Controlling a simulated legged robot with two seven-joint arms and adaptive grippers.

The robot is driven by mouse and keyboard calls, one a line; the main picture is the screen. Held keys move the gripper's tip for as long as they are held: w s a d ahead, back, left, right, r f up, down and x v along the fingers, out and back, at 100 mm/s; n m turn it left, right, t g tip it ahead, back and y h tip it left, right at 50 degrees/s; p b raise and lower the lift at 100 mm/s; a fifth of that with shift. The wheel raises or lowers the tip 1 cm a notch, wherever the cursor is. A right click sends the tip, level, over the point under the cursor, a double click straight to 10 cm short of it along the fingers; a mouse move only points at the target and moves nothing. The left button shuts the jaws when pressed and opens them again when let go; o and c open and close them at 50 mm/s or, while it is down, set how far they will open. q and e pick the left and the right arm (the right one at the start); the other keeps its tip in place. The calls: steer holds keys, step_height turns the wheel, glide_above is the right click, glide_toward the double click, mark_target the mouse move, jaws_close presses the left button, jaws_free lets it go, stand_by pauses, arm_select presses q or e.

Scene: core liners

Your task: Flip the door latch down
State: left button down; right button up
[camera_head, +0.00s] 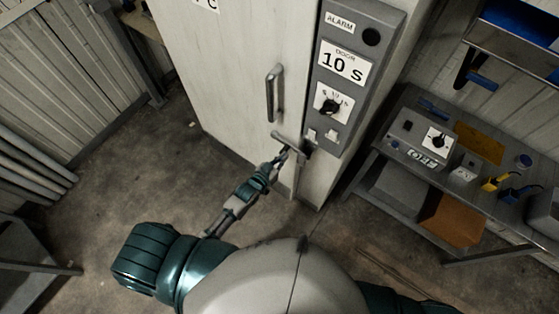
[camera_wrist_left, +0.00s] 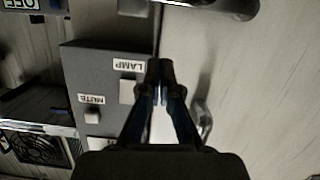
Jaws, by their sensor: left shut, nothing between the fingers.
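The pale cabinet door (camera_head: 225,60) has a vertical metal handle (camera_head: 272,93). Below it, the latch (camera_head: 290,143) is a metal lever that lies roughly crosswise at the door's edge by the grey panel. In the left wrist view, a metal bar that looks like the latch (camera_wrist_left: 225,8) shows at the top edge, and the handle (camera_wrist_left: 203,118) is partly hidden behind my fingers. My left gripper (camera_head: 284,154) is just below the latch in the head view, shut and empty; its closed tips show in the wrist view (camera_wrist_left: 160,75). I cannot tell whether it touches the latch. My right gripper is out of view.
The grey control panel (camera_head: 348,110) with a dial and switches stands right of the door. A metal workbench (camera_head: 400,160) with boxes and tools is at the right. Pipes (camera_head: 35,160) lie at the left. The floor left of the cabinet is clear.

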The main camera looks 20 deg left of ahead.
arm_select(q)
steer(key=shift+v, duration=1.1)
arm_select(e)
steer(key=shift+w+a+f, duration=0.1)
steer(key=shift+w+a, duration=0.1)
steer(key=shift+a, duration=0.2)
arm_select(q)
steer(key=shift+d, duration=0.1)
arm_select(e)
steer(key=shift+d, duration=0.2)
